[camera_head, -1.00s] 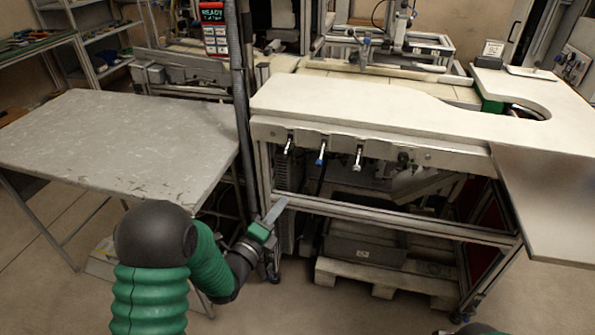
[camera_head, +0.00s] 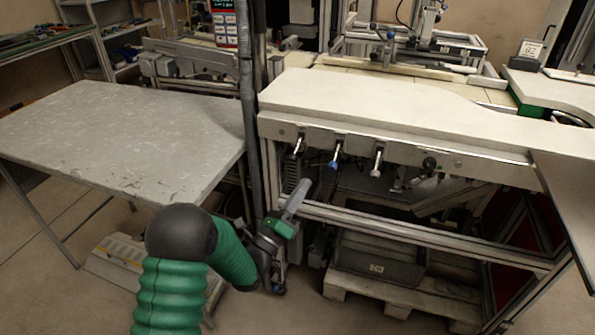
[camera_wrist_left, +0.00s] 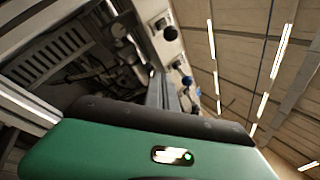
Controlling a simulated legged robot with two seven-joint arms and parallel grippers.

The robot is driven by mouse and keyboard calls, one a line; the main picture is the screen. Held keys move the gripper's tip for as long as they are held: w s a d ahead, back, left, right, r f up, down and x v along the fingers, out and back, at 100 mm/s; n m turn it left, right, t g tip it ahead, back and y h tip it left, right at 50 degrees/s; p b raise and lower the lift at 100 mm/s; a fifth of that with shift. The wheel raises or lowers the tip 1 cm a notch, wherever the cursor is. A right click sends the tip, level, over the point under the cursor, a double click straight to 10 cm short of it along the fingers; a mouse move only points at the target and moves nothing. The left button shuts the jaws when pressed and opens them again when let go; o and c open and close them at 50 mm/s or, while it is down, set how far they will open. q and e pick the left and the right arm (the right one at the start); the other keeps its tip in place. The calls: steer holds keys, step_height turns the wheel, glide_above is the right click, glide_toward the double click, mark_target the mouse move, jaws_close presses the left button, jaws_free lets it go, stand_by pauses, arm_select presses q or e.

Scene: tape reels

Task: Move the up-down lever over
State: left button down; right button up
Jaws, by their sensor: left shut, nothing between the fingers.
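A row of small levers hangs on the front rail under the white bench top: a left lever (camera_head: 298,146), a blue-tipped lever (camera_head: 335,158) and a white-tipped lever (camera_head: 377,162). A black knob (camera_head: 430,163) sits to their right. I cannot tell which one is the up-down lever. My left gripper (camera_head: 298,194) is shut and empty, pointing up below the left lever and apart from it. In the left wrist view its fingers (camera_wrist_left: 163,92) point towards the rail, with a dark round knob (camera_wrist_left: 170,33) and a blue tip (camera_wrist_left: 187,80) beyond. My right gripper is out of view.
The white bench top (camera_head: 400,105) overhangs the levers. A metal crossbar (camera_head: 420,232) runs below them, close to my left gripper. A grey table (camera_head: 120,140) stands at the left, and a vertical post with a thick hose (camera_head: 248,100) stands between.

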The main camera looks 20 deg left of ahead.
mark_target(296, 149)
arm_select(q)
steer(key=w+a+r, duration=0.1)
steer(key=r, duration=0.1)
steer(key=w+a+r+b, duration=0.1)
steer(key=shift+w+r, duration=0.35)
steer(key=shift+r, duration=0.1)
steer(key=shift+s+r+g+p, duration=0.2)
steer(key=shift+r+g+p, duration=0.1)
steer(key=shift+p, duration=0.3)
steer(key=shift+r, duration=0.1)
